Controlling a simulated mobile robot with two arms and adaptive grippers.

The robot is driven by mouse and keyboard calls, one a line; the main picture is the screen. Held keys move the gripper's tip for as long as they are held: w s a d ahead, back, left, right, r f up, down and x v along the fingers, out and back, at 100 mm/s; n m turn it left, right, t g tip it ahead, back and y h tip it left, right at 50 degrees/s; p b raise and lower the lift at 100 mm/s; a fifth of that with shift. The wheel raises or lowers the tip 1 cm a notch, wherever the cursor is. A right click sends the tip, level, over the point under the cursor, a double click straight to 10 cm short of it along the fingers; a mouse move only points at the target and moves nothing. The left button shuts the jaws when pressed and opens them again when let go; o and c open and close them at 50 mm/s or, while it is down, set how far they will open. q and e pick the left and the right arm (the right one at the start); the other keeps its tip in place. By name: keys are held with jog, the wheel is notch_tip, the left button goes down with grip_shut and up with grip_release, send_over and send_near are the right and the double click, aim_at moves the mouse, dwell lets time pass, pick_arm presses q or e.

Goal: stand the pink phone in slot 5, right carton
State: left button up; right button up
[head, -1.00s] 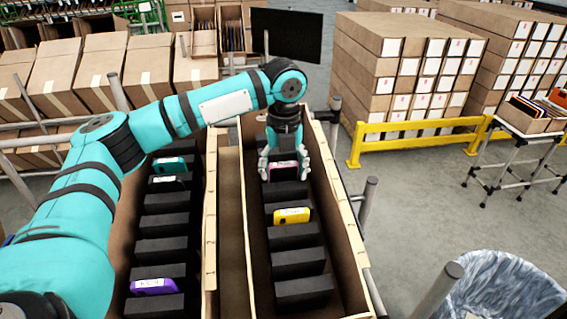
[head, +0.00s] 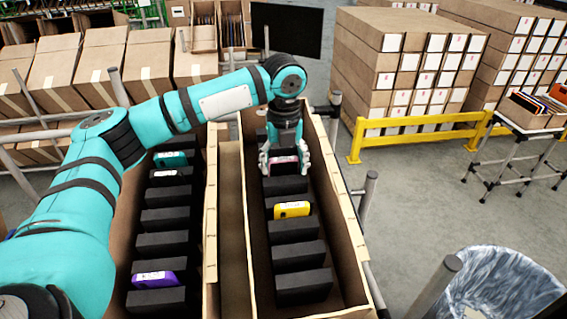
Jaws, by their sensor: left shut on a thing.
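The right carton (head: 337,215) is a long tilted box with a row of black foam dividers. My left gripper (head: 285,168) is inside it toward the far end, shut on the pink phone (head: 284,160). The phone is mostly hidden by the fingers, with its lower part down at the dividers; I cannot tell whether it rests in the slot. A yellow phone (head: 292,210) stands in a nearer slot of the same carton. My right gripper does not show.
The left carton (head: 123,246) holds a teal phone (head: 171,158), a white-edged phone (head: 165,173) and a purple phone (head: 153,278). Metal posts (head: 367,197) stand along the right carton's side. A yellow rail (head: 420,137) and a lined bin (head: 497,290) are farther right.

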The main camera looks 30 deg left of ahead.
pick_arm(q)
jog(key=shift+s+f, duration=0.2)
jog(key=shift+f, duration=0.15)
jog(key=o, duration=1.2)
jog(key=shift+w, duration=0.1)
jog(key=shift+r, duration=0.1)
jog(key=shift+w, duration=0.15)
jog(key=shift+r, duration=0.2)
jog(key=r, duration=1.1)
jog(key=shift+s+d+r, duration=0.25)
jog(key=shift+r, duration=0.1)
